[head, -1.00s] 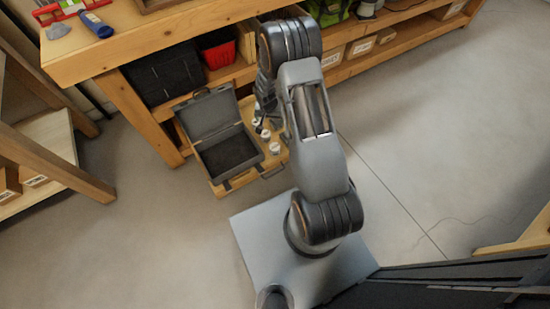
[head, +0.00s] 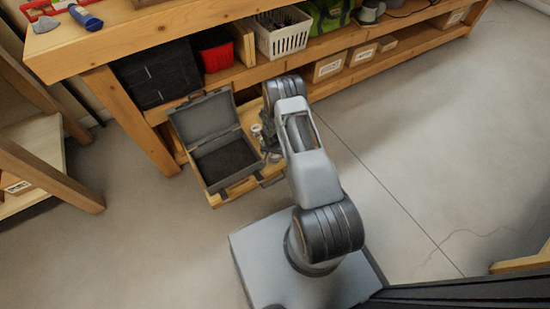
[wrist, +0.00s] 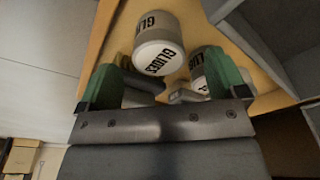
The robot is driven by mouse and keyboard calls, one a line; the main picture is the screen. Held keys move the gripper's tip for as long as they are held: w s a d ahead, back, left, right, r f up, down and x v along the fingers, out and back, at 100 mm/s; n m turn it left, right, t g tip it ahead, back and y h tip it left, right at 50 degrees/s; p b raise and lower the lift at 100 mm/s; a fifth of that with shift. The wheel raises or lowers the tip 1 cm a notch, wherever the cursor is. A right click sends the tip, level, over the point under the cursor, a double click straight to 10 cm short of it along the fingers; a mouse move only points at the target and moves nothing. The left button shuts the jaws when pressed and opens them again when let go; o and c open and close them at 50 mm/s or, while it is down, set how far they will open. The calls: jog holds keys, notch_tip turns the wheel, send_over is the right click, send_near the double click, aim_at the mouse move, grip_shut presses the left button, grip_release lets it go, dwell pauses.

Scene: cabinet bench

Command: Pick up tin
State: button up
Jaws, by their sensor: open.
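In the head view, a small pale tin (head: 256,129) shows beside my arm, right of the open case. My arm hides most of the gripper and the other tin there.
An open grey case (head: 204,119) stands left of the tins on the low wooden board (head: 238,189). The bench (head: 150,37) is behind, its shelf holding a black box (head: 158,75), a red bin (head: 215,52) and a white basket (head: 283,38). Open floor lies right.

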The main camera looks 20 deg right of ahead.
aim_at(275, 156)
jog(key=shift+w+d+f+b, duration=0.15)
jog(key=shift+f+b, duration=0.3)
jog(key=shift+f, duration=0.45)
jog(key=shift+w+d+f+b, duration=0.1)
jog(key=shift+f+b, duration=0.35)
jog(key=shift+f, duration=0.4)
jog(key=shift+w+d+f+b, duration=0.15)
jog(key=shift+f+b, duration=0.3)
jog(key=shift+f, duration=0.45)
jog(key=shift+r, duration=0.1)
jog(key=c, duration=1.1)
jog(key=shift+r, duration=0.1)
